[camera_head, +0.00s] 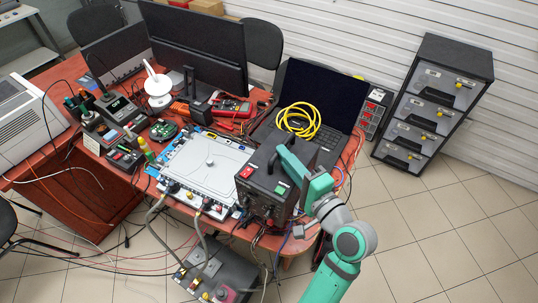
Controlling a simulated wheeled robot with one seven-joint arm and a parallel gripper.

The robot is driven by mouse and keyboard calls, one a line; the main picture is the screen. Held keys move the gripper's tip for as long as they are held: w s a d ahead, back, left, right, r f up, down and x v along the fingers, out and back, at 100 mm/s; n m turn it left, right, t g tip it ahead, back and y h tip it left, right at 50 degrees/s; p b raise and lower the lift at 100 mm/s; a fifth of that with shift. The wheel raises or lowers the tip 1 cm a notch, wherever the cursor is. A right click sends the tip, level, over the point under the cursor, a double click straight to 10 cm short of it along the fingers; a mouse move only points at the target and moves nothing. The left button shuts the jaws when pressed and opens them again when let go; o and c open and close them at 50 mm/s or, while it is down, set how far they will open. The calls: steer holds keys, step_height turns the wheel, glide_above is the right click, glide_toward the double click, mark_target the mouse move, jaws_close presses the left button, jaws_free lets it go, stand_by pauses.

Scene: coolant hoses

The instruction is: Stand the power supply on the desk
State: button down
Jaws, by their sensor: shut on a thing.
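My arm comes in from the lower right. The gripper hides the box's right rear part. I cannot tell whether the underside of the box touches the desk.
The flat unit (200,158) has connectors and hoses along its front. A laptop (318,105) with a coiled yellow cable (298,120) is behind the box. A monitor (195,45), tools and loose wires crowd the desk. A dark box (228,275) stands on the floor below.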

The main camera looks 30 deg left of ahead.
mark_target(309, 168)
steer(key=w+d+f, duration=0.1)
steer(key=f, duration=0.1)
steer(key=w+d+f, duration=0.3)
steer(key=w+f, duration=0.1)
steer(key=shift+d+f, duration=0.1)
steer(key=shift+d, duration=0.2)
steer(key=shift+w+d+f, duration=0.1)
steer(key=shift+w+f, duration=0.1)
steer(key=shift+f, duration=1.55)
steer(key=c, duration=1.8)
jaws_free()
steer(key=shift+f, duration=0.25)
steer(key=shift+o, duration=0.2)
steer(key=shift+s+d+r, duration=0.1)
steer(key=shift+r, duration=0.05)
steer(key=v, duration=1.1)
steer(key=shift+s+d, duration=0.25)
steer(key=shift+d, duration=0.05)
